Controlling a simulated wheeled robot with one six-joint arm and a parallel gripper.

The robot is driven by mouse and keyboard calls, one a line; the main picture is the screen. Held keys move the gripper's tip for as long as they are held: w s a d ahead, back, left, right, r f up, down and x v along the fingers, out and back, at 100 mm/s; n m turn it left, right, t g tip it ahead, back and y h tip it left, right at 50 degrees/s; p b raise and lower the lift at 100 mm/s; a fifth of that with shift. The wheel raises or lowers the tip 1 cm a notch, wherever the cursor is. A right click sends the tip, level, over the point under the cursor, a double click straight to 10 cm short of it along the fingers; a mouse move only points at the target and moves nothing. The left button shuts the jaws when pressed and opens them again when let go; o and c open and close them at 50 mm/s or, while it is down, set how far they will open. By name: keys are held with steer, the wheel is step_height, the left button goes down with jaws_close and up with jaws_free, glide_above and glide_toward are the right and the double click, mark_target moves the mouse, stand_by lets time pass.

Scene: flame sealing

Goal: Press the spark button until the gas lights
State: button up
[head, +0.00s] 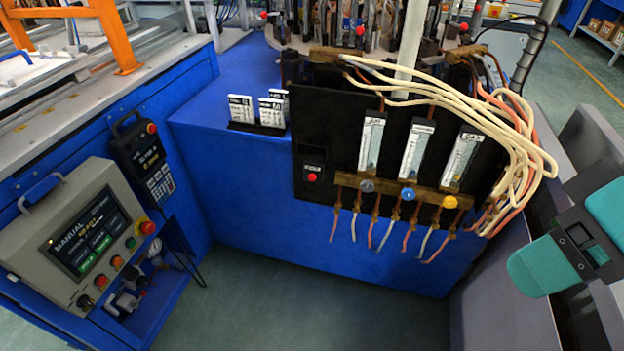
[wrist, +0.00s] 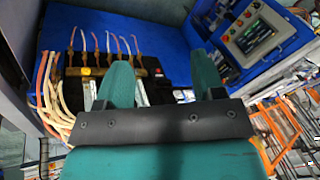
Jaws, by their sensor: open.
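The spark button is a small red button (head: 312,177) under a dark label on the black gas panel (head: 320,125), left of the flow tubes. The panel shows beyond and between the fingers, with a clear gap. In the head view, teal and dark parts of my arm show at the right edge, well apart from the button. I see no flame.
Three flow tubes (head: 412,148) with grey, blue and yellow (head: 450,202) knobs stand right of the button. Cream hoses (head: 510,135) loop at the panel's right. White cards (head: 241,108) stand to its left on the blue cabinet (head: 255,215). A control box (head: 85,240) is far left.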

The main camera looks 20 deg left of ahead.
steer(key=shift+c, duration=0.3)
jaws_close()
stand_by(1.5)
